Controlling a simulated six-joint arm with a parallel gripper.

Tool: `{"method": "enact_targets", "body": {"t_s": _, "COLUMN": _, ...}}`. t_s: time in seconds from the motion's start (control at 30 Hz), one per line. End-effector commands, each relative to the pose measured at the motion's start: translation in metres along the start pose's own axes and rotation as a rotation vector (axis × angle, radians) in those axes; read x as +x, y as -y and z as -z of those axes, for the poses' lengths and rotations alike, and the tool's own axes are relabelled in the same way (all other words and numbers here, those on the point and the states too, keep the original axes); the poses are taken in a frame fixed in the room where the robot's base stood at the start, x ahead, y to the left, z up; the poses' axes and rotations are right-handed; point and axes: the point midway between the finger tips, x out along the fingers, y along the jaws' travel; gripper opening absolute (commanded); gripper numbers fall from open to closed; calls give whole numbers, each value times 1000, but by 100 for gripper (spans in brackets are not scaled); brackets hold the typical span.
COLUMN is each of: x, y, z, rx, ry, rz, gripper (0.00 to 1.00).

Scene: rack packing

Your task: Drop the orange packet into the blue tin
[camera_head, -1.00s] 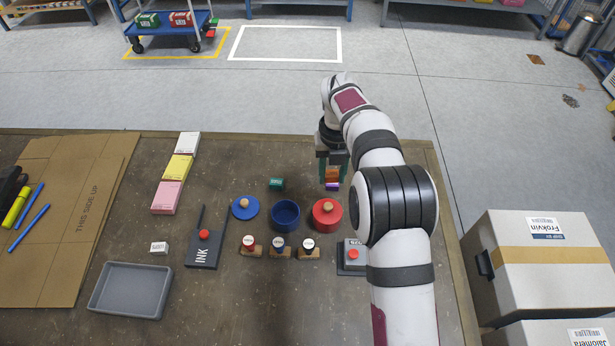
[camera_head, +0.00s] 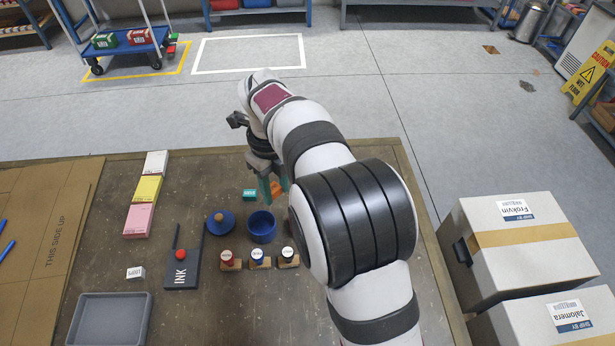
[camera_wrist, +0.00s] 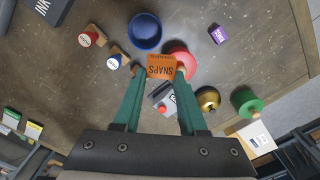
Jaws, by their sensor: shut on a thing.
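My gripper (camera_head: 271,190) is shut on the orange packet (camera_head: 280,187), holding it above the table, just behind the blue tin in the head view. In the wrist view, the packet (camera_wrist: 160,67) reads SNAPS and sits between the tips of my two green fingers. The blue tin (camera_head: 262,229) is open and stands upright on the table. It also shows in the wrist view (camera_wrist: 145,32), beyond the packet and apart from it. Its blue lid (camera_head: 220,224), with a wooden knob, lies beside it to the left.
An ink pad (camera_head: 181,272) is to the left. In the wrist view a lidded red tin (camera_wrist: 188,62), purple packet (camera_wrist: 218,34), brass pot (camera_wrist: 208,99) and green tin (camera_wrist: 244,100) stand nearby.

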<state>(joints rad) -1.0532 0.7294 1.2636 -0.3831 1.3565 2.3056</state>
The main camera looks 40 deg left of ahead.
Motion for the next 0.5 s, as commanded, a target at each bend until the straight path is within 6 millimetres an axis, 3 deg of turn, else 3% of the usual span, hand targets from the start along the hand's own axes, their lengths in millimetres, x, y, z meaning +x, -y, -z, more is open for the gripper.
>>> {"method": "enact_targets", "body": {"t_s": 0.07, "x": -6, "y": -18, "z": -2, "rx": -104, "ry": 1, "rz": 1, "gripper": 0}}
{"method": "enact_targets", "body": {"t_s": 0.17, "x": -5, "y": -28, "z": -1, "rx": -167, "ry": -1, "rz": 0, "gripper": 0}}
{"method": "enact_targets", "body": {"t_s": 0.5, "x": 43, "y": -28, "z": -1, "rx": -171, "ry": -1, "rz": -1, "gripper": 0}}
